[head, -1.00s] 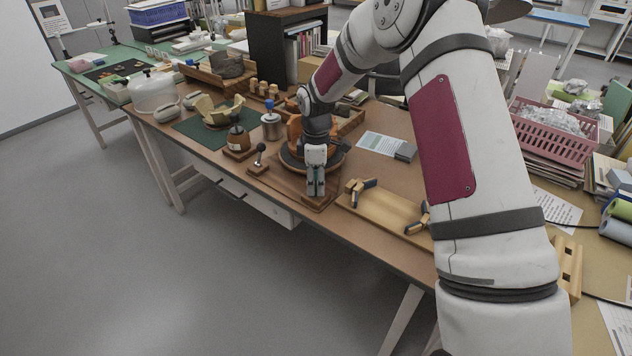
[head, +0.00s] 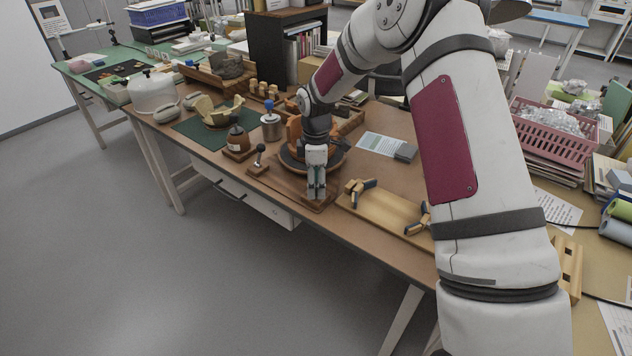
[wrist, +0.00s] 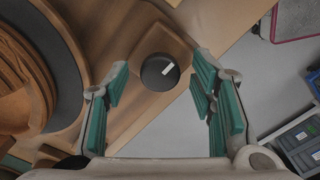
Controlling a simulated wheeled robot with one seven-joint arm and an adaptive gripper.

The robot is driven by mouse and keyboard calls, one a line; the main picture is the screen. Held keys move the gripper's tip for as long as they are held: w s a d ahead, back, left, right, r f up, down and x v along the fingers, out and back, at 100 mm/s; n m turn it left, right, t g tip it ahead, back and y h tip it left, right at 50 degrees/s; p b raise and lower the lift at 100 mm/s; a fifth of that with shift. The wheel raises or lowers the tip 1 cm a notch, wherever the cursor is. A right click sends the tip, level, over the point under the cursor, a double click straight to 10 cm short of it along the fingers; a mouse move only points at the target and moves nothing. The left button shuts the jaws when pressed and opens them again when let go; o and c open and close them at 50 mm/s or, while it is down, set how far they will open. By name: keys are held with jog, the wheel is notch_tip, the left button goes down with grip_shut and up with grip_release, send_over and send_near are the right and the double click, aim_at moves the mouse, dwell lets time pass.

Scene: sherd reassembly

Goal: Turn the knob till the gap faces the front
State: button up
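The knob (wrist: 159,73) is a round black cap with a white mark, set on a wooden base plate (wrist: 122,40) in the wrist view. In the head view it is hidden by my gripper. My gripper (wrist: 162,92) is open, its two green-padded fingers apart on either side of the knob in the picture, with no contact visible. It shows at the table's front edge in the head view (head: 316,188). The dark turntable (head: 333,162) carries a brown pot (head: 294,131), partly hidden by my arm. The pot's side also shows in the wrist view (wrist: 20,88). I cannot make out its gap.
The floor is open in front of the table.

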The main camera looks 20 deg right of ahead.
aim_at(316, 185)
notch_tip(316, 185, up, 12)
dwell(0.6)
jog(key=s+r+m+t+h+p, duration=0.15)
jog(key=s+r+m+p, duration=0.4)
jog(key=s+r, duration=1.4)
jog(key=s+r+m+t+y+p, duration=0.1)
jog(key=s+m, duration=0.8)
jog(key=s, duration=1.3)
jog(key=shift+r+t+p, duration=0.4)
jog(key=shift+r+t, duration=0.2)
jog(key=shift+t, duration=0.25)
